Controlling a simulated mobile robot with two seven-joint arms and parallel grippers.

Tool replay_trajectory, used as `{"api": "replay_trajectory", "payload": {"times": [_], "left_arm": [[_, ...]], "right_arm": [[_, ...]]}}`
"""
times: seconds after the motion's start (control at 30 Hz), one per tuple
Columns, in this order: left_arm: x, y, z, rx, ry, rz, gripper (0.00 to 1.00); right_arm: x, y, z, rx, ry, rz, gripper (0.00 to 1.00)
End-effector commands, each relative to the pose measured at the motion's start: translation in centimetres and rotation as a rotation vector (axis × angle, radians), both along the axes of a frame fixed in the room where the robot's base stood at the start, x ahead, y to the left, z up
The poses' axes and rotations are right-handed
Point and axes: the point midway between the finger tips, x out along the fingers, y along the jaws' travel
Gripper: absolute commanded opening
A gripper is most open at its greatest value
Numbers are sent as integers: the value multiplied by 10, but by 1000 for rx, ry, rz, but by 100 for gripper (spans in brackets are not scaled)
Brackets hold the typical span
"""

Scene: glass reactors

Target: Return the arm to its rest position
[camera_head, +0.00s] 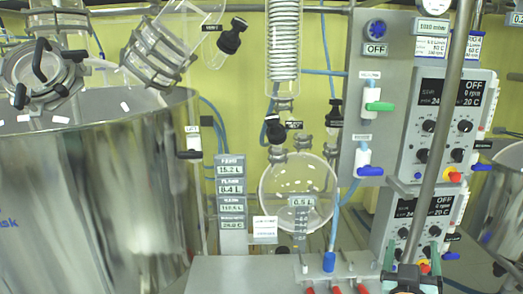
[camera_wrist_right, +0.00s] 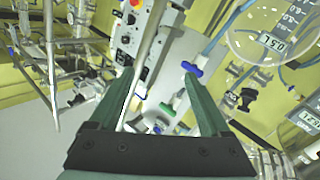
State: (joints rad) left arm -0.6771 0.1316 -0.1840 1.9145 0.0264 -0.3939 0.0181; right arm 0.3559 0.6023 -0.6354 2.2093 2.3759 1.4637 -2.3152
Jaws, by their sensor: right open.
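My right gripper (camera_head: 411,250) shows at the bottom right of the head view, with its two green fingers pointing up and apart. In the right wrist view the same gripper (camera_wrist_right: 158,78) is open, with nothing between its fingers. It is in front of the lower control box (camera_head: 400,222), and no contact shows. A blue-handled valve (camera_head: 369,171) and a green-handled valve (camera_head: 379,106) are on the grey panel up and left of it. My left gripper is in neither view.
A slanted metal pole (camera_head: 440,130) stands close to the right gripper. A large steel vessel (camera_head: 90,200) fills the left. A round glass flask (camera_head: 298,190) hangs in the middle, beside a column of display labels (camera_head: 231,190). Small valves with red handles (camera_head: 335,289) line the bottom.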

Motion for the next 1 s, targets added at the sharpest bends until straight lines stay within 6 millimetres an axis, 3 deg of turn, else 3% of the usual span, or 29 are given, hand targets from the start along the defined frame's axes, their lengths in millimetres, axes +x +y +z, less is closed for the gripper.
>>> {"api": "replay_trajectory", "payload": {"times": [0.13, 0.27, 0.37, 0.47, 0.57, 0.73, 0.87, 1.0], "left_arm": [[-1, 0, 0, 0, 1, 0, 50], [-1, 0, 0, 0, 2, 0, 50], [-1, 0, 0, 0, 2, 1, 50], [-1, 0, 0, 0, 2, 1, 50], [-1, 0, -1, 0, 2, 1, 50], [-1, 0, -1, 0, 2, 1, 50], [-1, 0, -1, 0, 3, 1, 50], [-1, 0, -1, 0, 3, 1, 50]], "right_arm": [[-5, -2, 11, 13, -229, 50, 81], [-14, 11, 17, -8, -413, 179, 81], [-23, 30, 11, -37, -492, 328, 81], [-32, 55, -9, -64, -497, 500, 81], [-43, 81, -44, -83, -423, 674, 81], [-68, 108, -137, -76, -139, 904, 81], [-101, 105, -224, -44, 172, 976, 81], [-141, 79, -300, -11, 472, 940, 81]]}}
